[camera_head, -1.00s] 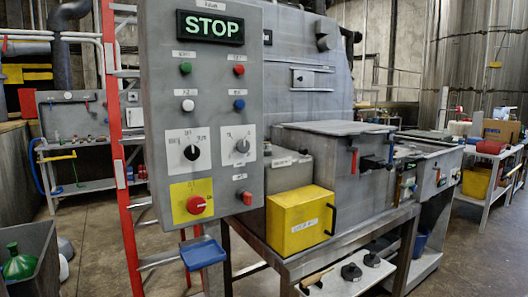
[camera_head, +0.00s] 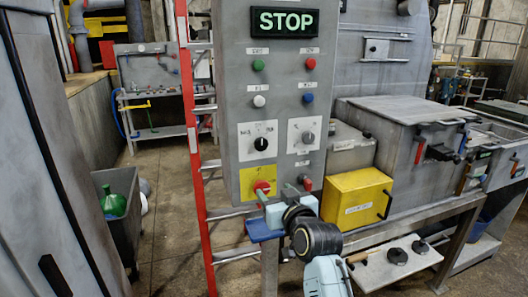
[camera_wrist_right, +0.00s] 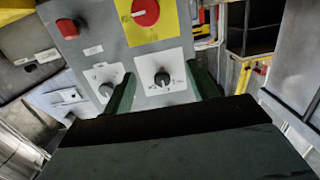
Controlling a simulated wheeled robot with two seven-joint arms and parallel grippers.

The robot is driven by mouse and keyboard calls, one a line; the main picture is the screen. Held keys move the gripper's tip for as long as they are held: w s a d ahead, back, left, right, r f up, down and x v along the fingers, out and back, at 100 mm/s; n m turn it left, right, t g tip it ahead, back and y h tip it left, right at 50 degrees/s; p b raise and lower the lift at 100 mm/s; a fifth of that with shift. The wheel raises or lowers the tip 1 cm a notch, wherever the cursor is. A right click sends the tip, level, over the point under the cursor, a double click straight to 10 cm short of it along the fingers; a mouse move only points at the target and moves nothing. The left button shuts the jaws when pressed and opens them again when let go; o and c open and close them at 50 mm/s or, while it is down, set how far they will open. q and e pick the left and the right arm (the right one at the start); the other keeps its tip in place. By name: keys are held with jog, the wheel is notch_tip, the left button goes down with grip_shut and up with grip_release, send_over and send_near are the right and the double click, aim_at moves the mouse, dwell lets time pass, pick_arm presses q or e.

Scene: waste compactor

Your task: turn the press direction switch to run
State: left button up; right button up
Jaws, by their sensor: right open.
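The grey control panel (camera_head: 228,120) fills the middle of the head view. It carries a black rotary knob (camera_head: 261,144) on a white plate and a grey rotary knob (camera_head: 307,137) on another white plate to its right. The plate lettering is too small to read surely, so I cannot tell which is the press direction switch. My right gripper (camera_head: 281,195) is open, low in front of the panel, below both knobs. In the right wrist view the panel appears upside down, with the black knob (camera_wrist_right: 162,79) framed between the fingers, apart from them. My left gripper is out of view.
A red rotary knob (camera_head: 262,187) on a yellow plate and a red button sit low on the panel, close to my right gripper. A blue tray (camera_head: 262,229) juts out below. A red ladder (camera_head: 189,130) stands left; a yellow box (camera_head: 358,198) is at right.

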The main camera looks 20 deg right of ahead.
aim_at(262, 144)
notch_tip(262, 144, up, 8)
jog(key=d+f+t, duration=0.1)
pick_arm(q)
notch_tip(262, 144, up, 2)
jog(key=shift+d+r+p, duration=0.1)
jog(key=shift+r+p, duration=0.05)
jog(key=shift+p, duration=0.75)
pick_arm(e)
jog(key=w, duration=1.2)
jog(key=shift+w+a+r, duration=0.15)
jog(key=shift+w+a, duration=0.05)
jog(key=shift+w, duration=0.05)
jog(key=c, duration=1)
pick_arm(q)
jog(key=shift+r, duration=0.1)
pick_arm(e)
jog(key=shift+o, duration=0.2)
